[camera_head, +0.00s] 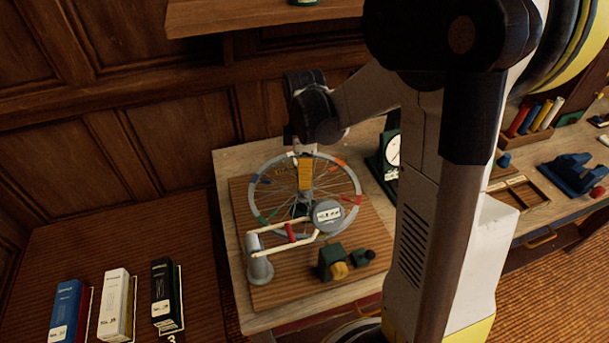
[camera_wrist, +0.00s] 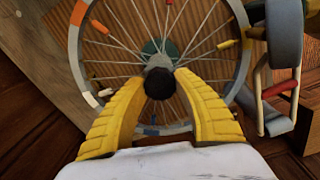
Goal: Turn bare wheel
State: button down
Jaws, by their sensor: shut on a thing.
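The bare spoked wheel (camera_head: 253,205) lies over a brown ribbed board, with coloured patches around its grey rim. It also fills much of the wrist view (camera_wrist: 76,62), with small coloured pieces on some spokes. My gripper (camera_head: 304,190) reaches down over the wheel's middle. In the wrist view its yellow fingers (camera_wrist: 161,86) are closed on either side of a round black knob (camera_wrist: 158,84) at the hub. The hub itself is partly hidden behind the knob.
A grey disc (camera_head: 328,215) with a label overlaps the wheel's near right rim. A pale arm with a red sleeve (camera_head: 291,233) joins a grey post (camera_head: 259,265). A green block (camera_head: 331,261) stands in front. A dial (camera_head: 392,150) stands right. Labelled binders (camera_head: 114,303) are lower left.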

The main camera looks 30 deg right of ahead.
jog(key=c, duration=0.9)
grip_release()
jog(key=shift+a, duration=0.1)
jog(key=shift+c, duration=0.2)
notch_tip(320, 180, up, 12)
